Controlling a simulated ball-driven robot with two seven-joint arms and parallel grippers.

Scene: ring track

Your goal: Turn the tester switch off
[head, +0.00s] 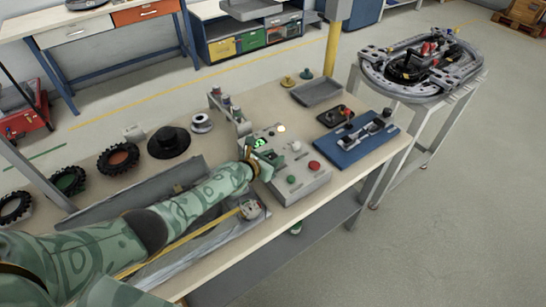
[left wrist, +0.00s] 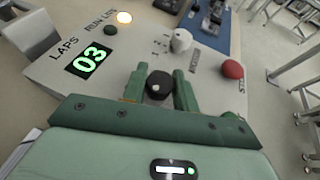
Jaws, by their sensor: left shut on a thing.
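The tester is a light grey box (head: 312,184) on the wooden bench; in the left wrist view its panel (left wrist: 130,48) shows a lit green "03" display (left wrist: 89,60) beside the word LAPS. The run LED (left wrist: 124,17) glows warm white. A black knob (left wrist: 159,84) stands on the panel between the green fingers of my left gripper (left wrist: 160,90), which is shut on it. A white knob (left wrist: 181,40) and a red stop button (left wrist: 232,69) are farther along the panel. In the head view my left gripper (head: 262,166) covers the black knob. My right gripper is not in view.
A blue tray (head: 355,152) with grey parts lies right of the tester. A ring track (head: 422,68) stands on a separate table.

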